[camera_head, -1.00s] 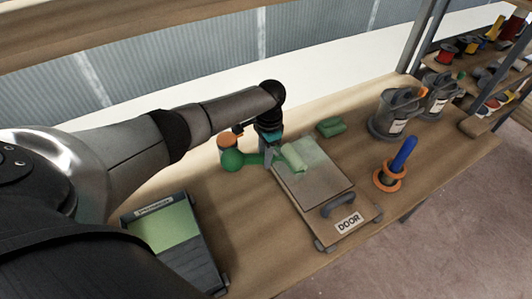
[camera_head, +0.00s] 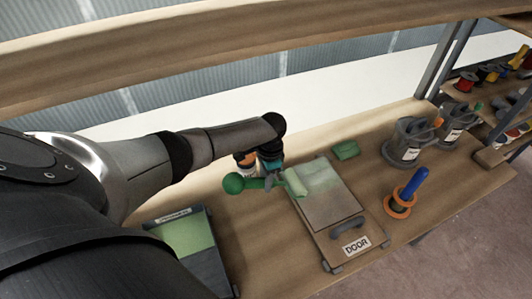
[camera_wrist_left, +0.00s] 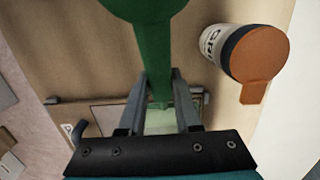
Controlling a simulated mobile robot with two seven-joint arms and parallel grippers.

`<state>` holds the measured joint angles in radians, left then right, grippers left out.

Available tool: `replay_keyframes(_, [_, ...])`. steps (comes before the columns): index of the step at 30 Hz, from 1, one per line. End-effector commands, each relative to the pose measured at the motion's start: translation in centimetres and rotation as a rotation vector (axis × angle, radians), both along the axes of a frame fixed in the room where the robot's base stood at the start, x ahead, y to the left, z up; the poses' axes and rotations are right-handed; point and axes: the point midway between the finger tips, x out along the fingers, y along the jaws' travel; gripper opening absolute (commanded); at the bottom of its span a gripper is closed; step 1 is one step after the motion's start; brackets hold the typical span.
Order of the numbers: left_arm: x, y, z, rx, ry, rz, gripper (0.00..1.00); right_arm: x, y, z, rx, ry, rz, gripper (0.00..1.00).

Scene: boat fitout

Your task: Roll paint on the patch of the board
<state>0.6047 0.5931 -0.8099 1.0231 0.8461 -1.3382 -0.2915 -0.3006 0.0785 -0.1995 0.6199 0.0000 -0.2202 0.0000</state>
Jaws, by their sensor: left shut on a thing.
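My left gripper (camera_head: 272,172) is shut on the green handle of a paint roller (camera_head: 250,183). The handle ends in a round green knob, and the pale green roller sleeve (camera_head: 295,182) lies at the far left part of the board (camera_head: 328,213). Whether the sleeve touches the board is hard to tell. The board's far half carries a pale patch (camera_head: 318,174) with whitish-green streaks. In the left wrist view the green handle (camera_wrist_left: 158,45) runs between my gripper's fingers (camera_wrist_left: 160,108). My right gripper is not in view.
A paint tray (camera_head: 208,262) with green paint lies front left. A jar with an orange lid (camera_wrist_left: 258,55) stands close beside my left gripper. A handle (camera_head: 347,227) and DOOR label sit on the board's near end. A green block (camera_head: 346,150), grey pots (camera_head: 405,142) and an orange-and-blue tool (camera_head: 402,198) lie right.

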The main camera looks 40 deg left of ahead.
Motion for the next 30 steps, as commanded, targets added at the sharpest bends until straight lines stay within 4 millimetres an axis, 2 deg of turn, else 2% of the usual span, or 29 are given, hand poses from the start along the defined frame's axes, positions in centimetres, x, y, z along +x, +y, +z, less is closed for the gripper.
replay_keyframes(3, [0.0, 0.0, 1.1, -0.001, 0.0, 0.001, 0.0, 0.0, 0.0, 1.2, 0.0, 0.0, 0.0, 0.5])
replay_keyframes(11, [0.0, 0.0, 1.0, -0.001, -0.001, 0.0, 0.0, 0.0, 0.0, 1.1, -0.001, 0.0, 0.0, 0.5])
replay_keyframes(14, [-0.2, -0.5, 1.1, -0.002, 0.001, -0.001, 0.0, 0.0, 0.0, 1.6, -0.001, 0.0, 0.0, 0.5])
replay_keyframes(21, [-1.7, -2.9, 1.4, -0.002, 0.001, -0.002, 0.0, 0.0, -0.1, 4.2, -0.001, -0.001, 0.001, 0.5])
replay_keyframes(30, [-3.5, -6.0, 1.3, -0.001, 0.002, -0.002, 0.0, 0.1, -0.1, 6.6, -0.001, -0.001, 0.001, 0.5])
